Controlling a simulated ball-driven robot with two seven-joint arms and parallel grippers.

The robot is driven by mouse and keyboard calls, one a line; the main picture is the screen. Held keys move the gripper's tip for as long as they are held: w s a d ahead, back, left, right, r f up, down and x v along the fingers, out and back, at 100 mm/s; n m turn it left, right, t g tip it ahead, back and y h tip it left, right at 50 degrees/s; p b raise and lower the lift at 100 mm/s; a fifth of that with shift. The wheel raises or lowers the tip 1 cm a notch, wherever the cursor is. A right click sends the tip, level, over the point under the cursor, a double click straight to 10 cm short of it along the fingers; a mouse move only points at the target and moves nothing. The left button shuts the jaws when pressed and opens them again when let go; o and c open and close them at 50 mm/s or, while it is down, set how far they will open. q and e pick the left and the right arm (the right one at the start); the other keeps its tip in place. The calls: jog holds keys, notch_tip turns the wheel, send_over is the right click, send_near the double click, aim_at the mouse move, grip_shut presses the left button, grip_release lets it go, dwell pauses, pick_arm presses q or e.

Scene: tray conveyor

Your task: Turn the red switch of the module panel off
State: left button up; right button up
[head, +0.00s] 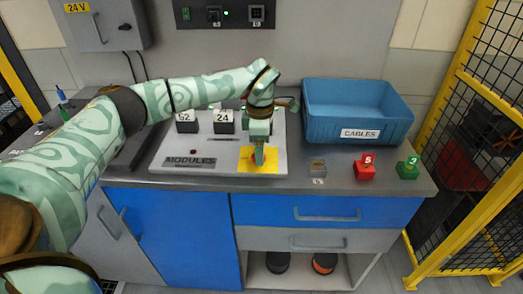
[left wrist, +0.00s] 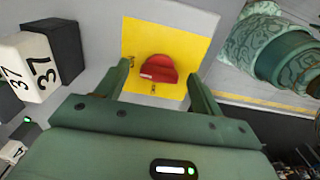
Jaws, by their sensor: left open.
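The module panel (head: 215,165) is a light grey board on the counter. Its red switch (left wrist: 158,68) is a rounded red knob on a yellow plate (left wrist: 140,40). In the head view the switch is mostly hidden behind my left gripper (head: 259,158), and the yellow plate (head: 244,163) shows around it. My left gripper points down over the plate. In the left wrist view the gripper (left wrist: 160,72) is open, with one finger on each side of the knob. I cannot tell whether the fingers touch it. Small marks on the plate are unreadable. My right gripper is not in view.
Modules marked 52 (head: 186,126) and 24 (head: 224,127) stand on the panel. A blue CABLES crate (head: 399,118) stands behind right. A grey block (head: 318,166), a red block (head: 364,171) and a green block (head: 408,173) sit near the counter's front edge.

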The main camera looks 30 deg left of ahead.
pick_arm(q)
jog(key=shift+f, duration=0.35)
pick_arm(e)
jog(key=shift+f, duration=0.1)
